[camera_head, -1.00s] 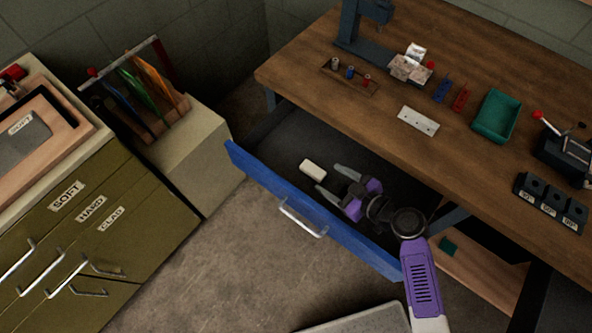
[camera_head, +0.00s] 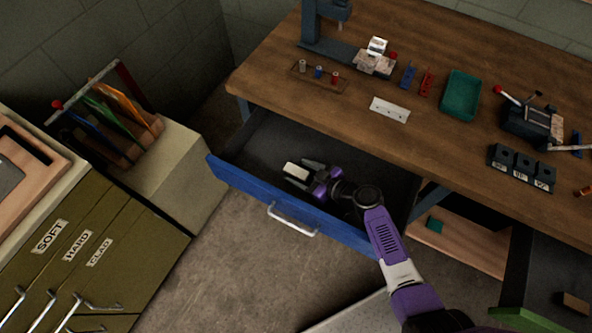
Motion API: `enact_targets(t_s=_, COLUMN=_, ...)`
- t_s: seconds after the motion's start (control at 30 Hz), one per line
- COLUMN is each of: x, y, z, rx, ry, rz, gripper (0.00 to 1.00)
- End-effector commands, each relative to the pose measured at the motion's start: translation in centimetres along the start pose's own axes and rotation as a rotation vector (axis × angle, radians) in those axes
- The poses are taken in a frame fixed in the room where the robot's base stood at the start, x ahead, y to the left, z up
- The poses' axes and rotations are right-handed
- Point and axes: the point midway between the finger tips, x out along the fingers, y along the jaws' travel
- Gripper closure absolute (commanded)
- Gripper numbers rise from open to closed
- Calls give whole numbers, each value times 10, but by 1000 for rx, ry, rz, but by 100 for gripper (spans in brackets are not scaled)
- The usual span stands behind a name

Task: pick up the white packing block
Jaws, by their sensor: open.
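The white packing block (camera_head: 296,171) lies in the open blue-fronted drawer (camera_head: 250,193) under the workbench. My gripper (camera_head: 300,172) is down in the drawer, coming from the right, with its fingers open. One finger shows on the far side of the block and one on the near side. The block appears to lie between the fingertips. I cannot tell whether either finger touches it.
The drawer's blue front wall and the workbench edge (camera_head: 330,121) flank my gripper. The bench carries a white plate (camera_head: 390,109), a green tray (camera_head: 461,96) and a black block row (camera_head: 522,167). An olive cabinet (camera_head: 85,255) stands at left.

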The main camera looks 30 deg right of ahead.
Motion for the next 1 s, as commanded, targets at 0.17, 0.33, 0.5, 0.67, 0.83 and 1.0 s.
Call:
enact_targets(t_s=0.17, x=5, y=0, z=0, rx=-1, ry=-1, rz=0, gripper=36)
enact_targets(t_s=0.33, x=5, y=0, z=0, rx=-1, ry=-1, rz=0, gripper=40)
enact_targets(t_s=0.5, x=5, y=0, z=0, rx=-1, ry=-1, rz=0, gripper=73)
enact_targets(t_s=0.67, x=5, y=0, z=0, rx=-1, ry=-1, rz=0, gripper=100)
enact_targets(t_s=0.83, x=5, y=0, z=0, rx=-1, ry=-1, rz=0, gripper=100)
enact_targets(t_s=1.0, x=4, y=0, z=-2, rx=-1, ry=0, rz=0, gripper=100)
